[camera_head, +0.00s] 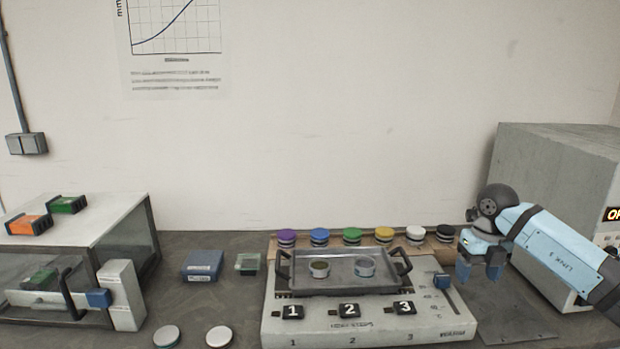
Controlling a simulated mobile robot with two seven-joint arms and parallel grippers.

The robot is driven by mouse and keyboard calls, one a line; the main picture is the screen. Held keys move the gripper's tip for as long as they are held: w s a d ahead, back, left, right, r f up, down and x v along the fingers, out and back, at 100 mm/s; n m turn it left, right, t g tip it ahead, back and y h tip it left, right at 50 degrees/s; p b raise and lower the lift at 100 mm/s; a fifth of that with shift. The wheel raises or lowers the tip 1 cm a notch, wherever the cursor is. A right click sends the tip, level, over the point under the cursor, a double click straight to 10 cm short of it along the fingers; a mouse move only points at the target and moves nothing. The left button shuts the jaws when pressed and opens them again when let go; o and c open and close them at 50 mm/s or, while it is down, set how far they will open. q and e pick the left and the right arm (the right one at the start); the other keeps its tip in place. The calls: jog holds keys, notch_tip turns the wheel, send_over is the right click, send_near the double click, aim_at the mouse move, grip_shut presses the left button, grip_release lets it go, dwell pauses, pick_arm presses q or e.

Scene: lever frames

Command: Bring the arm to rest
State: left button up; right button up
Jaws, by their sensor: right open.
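My right arm (560,250) comes in from the right edge, light blue with dark joints. Its gripper (480,270) points down with blue fingers, open, and nothing shows between them. The gripper hangs just right of the white numbered device (370,328) and in front of the grey box. Whether its fingertips touch anything below cannot be told. My left gripper does not show.
A dark tray (345,288) with two small round dishes sits on the device. Several coloured-lid jars (319,236) stand behind it. A grey box (550,160) stands right, a glass-sided cabinet (100,225) left. Two round lids (219,337) lie in front.

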jog(key=s+a+f+n+y, duration=0.1)
jog(key=s+a+f+y, duration=0.3)
jog(key=a, duration=0.4)
jog(key=s+a+f+n+y, duration=0.1)
jog(key=a+f+y, duration=0.35)
jog(key=a, duration=0.45)
jog(key=s+a+m+t+y, duration=0.4)
jog(key=s+a+m+y, duration=0.2)
jog(key=s+a+y, duration=0.4)
jog(key=s+d+f+m+t+h, duration=0.3)
jog(key=s+d+f+m+h, duration=0.2)
jog(key=s+f+m+h, duration=0.75)
jog(key=s+d+f+m+t+h, duration=0.3)
jog(key=s+d+f+m, duration=0.45)
jog(key=m, duration=1.05)
pick_arm(q)
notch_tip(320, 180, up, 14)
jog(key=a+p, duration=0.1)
jog(key=p, duration=1.6)
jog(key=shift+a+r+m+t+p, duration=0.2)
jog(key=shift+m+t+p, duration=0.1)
jog(key=shift+p, duration=0.1)
pick_arm(e)
notch_tip(320, 180, up, 13)
jog(key=a+n+t, duration=0.1)
jog(key=a, duration=0.1)
jog(key=shift+w, duration=0.35)
